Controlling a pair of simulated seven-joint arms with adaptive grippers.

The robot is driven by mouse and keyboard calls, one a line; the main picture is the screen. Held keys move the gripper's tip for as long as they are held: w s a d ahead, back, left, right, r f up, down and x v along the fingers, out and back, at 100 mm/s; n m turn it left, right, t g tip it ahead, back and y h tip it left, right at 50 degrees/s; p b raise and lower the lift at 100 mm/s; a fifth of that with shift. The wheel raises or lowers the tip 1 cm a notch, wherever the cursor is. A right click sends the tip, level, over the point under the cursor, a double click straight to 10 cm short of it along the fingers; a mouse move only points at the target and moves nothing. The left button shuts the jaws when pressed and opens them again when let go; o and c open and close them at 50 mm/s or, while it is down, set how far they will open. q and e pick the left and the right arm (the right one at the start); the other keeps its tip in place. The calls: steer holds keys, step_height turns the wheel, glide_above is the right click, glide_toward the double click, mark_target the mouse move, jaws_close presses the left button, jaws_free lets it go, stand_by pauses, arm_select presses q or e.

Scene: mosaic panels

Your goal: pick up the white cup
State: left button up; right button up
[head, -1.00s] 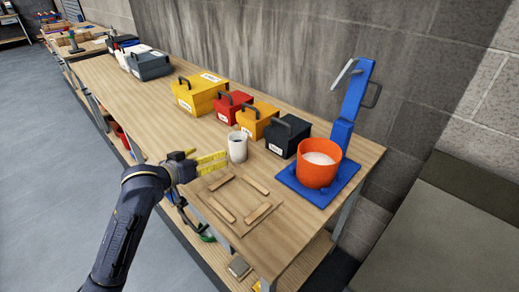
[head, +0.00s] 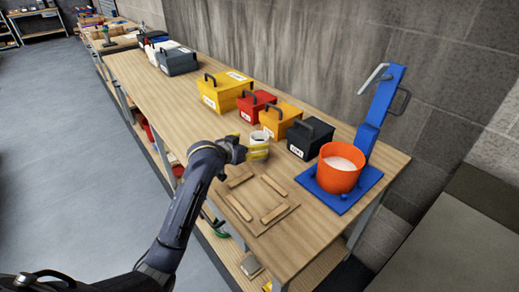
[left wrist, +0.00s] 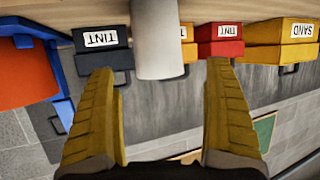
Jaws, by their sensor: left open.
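The white cup (head: 260,138) stands upright on the wooden workbench, partly hidden behind my left gripper in the head view. My left gripper (head: 258,150) is open, with its yellow fingers at the cup. In the left wrist view the white cup (left wrist: 158,45) shows upside down between and beyond the two open yellow fingers of the left gripper (left wrist: 162,110). I cannot tell whether a finger touches it. My right gripper is not in view.
Behind the cup stand a black box (head: 310,138), an orange-yellow box (head: 281,118), a red box (head: 257,104) and a yellow box (head: 224,92). An orange bucket (head: 340,178) sits on a blue stand (head: 364,192) at the right. A wooden frame (head: 258,204) lies in front.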

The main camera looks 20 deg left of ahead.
mark_target(256, 137)
arm_select(q)
steer(key=shift+x, duration=3.3)
steer(key=shift+f, duration=0.1)
steer(key=c, duration=1.5)
